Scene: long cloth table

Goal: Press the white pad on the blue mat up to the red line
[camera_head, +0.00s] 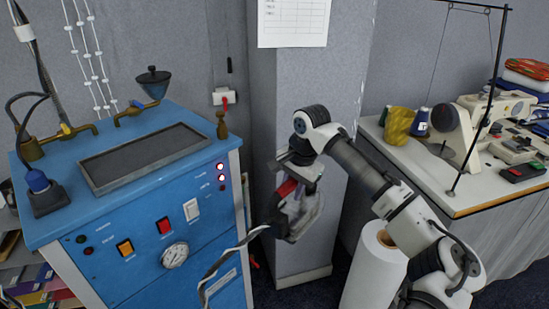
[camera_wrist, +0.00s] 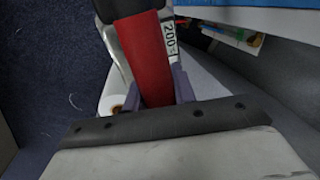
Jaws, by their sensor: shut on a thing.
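My gripper (camera_head: 290,182) is in the middle of the head view, in the air between the blue machine and the sewing table. It is shut on the red handle of a grey iron-like tool (camera_head: 304,214), which hangs tilted below it. In the wrist view the red handle (camera_wrist: 152,58) lies between the fingers of my gripper (camera_wrist: 157,92), beside a white strip marked 200. A striped cable runs from near the tool toward the lower left. I cannot make out a white pad, a blue mat or a red line in either view.
The blue machine (camera_head: 150,215) with switches, a gauge and a dark recessed tray (camera_head: 145,156) stands at left. A grey pillar (camera_head: 296,90) is behind my gripper. At right a white table (camera_head: 470,190) holds a sewing machine (camera_head: 455,130) and thread cones. A white roll (camera_head: 374,270) stands below.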

